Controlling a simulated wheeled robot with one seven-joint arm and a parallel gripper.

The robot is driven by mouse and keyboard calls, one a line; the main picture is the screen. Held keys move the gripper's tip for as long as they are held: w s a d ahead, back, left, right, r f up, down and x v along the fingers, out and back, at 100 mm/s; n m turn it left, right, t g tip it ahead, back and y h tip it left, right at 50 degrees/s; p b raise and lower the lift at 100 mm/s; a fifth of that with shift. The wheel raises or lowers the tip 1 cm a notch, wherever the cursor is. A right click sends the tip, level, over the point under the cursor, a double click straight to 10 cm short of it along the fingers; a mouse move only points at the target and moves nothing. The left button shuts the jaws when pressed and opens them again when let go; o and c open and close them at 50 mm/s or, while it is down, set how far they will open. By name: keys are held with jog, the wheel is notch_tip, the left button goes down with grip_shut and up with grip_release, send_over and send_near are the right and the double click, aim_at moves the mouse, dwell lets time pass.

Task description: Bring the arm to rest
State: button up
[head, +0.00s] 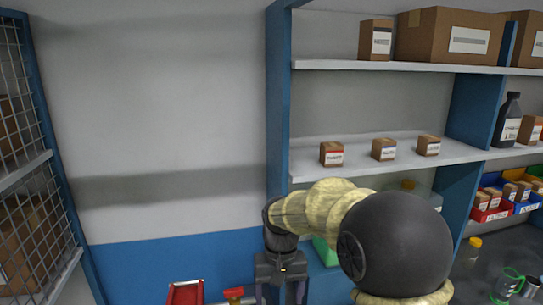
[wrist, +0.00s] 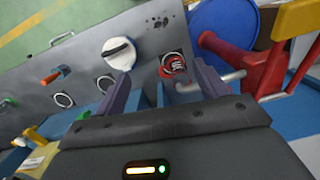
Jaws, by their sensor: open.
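My gripper (wrist: 164,82) is open in the wrist view, with its two purple-grey fingers spread apart. No object shows between the fingers. Behind the fingertips is a grey panel (wrist: 85,60) with a white round knob (wrist: 119,53), a red part (wrist: 172,65) and an orange-handled lever (wrist: 52,76). I cannot tell how far the fingertips are from the panel. In the head view my gripper (head: 282,290) points down at the bottom edge, and its fingertips are cut off. My arm reaches in from the lower right.
A blue-framed shelf (head: 380,68) with small boxes (head: 332,153) stands at the right, behind my arm. A wire-mesh rack (head: 25,120) stands at the left. The wrist view shows a blue drum (wrist: 225,25) and red-yellow parts (wrist: 297,18).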

jog(key=s+d+f+t+b, duration=0.1)
jog(key=s+d+f, duration=0.3)
jog(key=s+d, duration=0.2)
jog(key=s+d+f+m+t+b, duration=0.1)
jog(key=s+d+f+t, duration=0.1)
jog(key=s+d+f, duration=0.2)
jog(key=s+d, duration=0.2)
jog(key=d, duration=0.1)
jog(key=shift+s+d+f+t, duration=0.25)
jog(key=shift+d+f+t, duration=0.05)
jog(key=shift+d, duration=0.05)
jog(key=shift+c, duration=0.4)
